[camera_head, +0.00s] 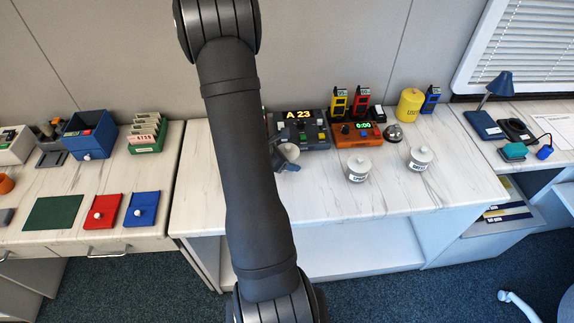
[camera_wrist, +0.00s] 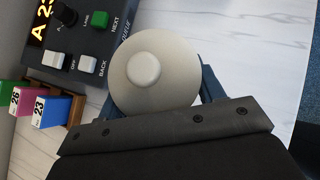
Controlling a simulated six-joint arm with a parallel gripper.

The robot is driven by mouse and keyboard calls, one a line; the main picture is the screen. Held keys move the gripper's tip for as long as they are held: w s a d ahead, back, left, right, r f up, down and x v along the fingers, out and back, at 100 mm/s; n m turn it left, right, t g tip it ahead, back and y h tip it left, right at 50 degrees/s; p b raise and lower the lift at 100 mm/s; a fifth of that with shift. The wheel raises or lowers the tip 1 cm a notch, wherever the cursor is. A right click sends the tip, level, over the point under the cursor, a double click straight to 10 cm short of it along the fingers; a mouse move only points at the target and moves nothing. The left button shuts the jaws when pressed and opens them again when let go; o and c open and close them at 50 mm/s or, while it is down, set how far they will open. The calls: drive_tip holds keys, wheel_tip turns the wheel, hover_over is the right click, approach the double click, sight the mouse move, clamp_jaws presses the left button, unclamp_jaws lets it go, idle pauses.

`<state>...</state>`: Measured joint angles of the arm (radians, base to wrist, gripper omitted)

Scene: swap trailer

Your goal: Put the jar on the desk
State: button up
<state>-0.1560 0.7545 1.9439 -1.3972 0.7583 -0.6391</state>
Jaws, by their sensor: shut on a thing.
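In the wrist view, my gripper (camera_wrist: 160,95) is shut on a jar (camera_wrist: 145,70), seen from above with a pale round lid and a white knob. Blue-grey fingers show on either side of it. In the head view, my arm hides most of the gripper; a small grey part shows right of the arm, near the display console. I cannot tell how high the jar is above the surface. Two other white lidded jars, a left one (camera_head: 357,172) and a right one (camera_head: 419,160), stand upright on the middle counter (camera_head: 330,200). A left desk (camera_head: 160,200) has a drawer handle.
The display console (camera_head: 303,130), orange timer box (camera_head: 357,134), bell (camera_head: 393,132) and yellow canister (camera_head: 409,105) line the counter's back. The left desk holds a blue bin (camera_head: 90,135), green mat (camera_head: 54,213), red pad (camera_head: 102,212) and blue pad (camera_head: 142,209). The counter's front is clear.

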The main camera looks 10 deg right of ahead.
drive_tip(key=shift+f, duration=1.6)
drive_tip(key=shift+f, duration=0.15)
drive_tip(key=o, duration=1.1)
drive_tip(key=shift+r, duration=0.25)
drive_tip(key=v, duration=1)
drive_tip(key=shift+a, duration=0.2)
drive_tip(key=shift+o, duration=0.4)
drive_tip(key=shift+v, duration=0.8)
